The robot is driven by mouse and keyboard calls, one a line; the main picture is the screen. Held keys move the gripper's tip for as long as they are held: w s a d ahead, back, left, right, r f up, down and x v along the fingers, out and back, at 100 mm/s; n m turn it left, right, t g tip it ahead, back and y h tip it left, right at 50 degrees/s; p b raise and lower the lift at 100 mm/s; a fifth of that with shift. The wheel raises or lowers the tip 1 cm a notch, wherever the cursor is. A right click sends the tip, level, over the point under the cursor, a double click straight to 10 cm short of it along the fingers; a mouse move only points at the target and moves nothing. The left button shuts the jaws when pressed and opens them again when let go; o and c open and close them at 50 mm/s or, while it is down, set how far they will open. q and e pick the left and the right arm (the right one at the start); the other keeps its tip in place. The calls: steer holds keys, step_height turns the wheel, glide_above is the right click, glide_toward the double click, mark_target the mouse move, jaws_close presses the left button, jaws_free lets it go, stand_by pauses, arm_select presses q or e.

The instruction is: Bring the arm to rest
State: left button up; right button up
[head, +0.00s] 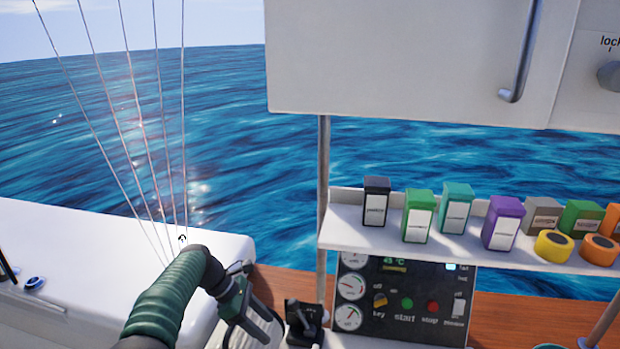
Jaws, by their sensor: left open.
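My left arm, in a green ribbed sleeve, comes in from the bottom left of the head view and bends at a dark joint. My left gripper (252,318) hangs down from it near the bottom edge, open, with nothing seen between its fingers. It shows in front of the white hull edge, left of a black lever (303,322); I cannot tell whether it touches anything. My right gripper is not in view.
A control panel (405,303) with gauges, a key switch and buttons sits right of the lever. Above it, a white shelf (345,237) holds several coloured boxes and rolls. A white cabinet (400,60) hangs overhead. Thin wires rise at left, with open sea behind.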

arm_select(q)
steer(key=shift+s+a+r+m+y, duration=0.15)
steer(key=shift+s+m, duration=0.05)
steer(key=shift+s, duration=0.25)
steer(key=shift+s+a+r+m+y, duration=0.15)
steer(key=shift+s+m, duration=0.05)
steer(key=shift+s, duration=0.25)
steer(key=shift+s+a+f+m+y, duration=0.4)
steer(key=shift+s+a+m+y, duration=0.15)
steer(key=shift+s+m, duration=0.25)
steer(key=s+a+f+m+t+y, duration=0.1)
steer(key=s+a+m+y, duration=0.1)
steer(key=s+m, duration=0.6)
steer(key=s+a+f+m+t+y, duration=0.2)
steer(key=s+m, duration=0.5)
steer(key=s, duration=1)
steer(key=shift+a+m+y, duration=0.4)
steer(key=shift+a+y, duration=0.25)
steer(key=shift+a, duration=0.5)
steer(key=shift+s, duration=0.2)
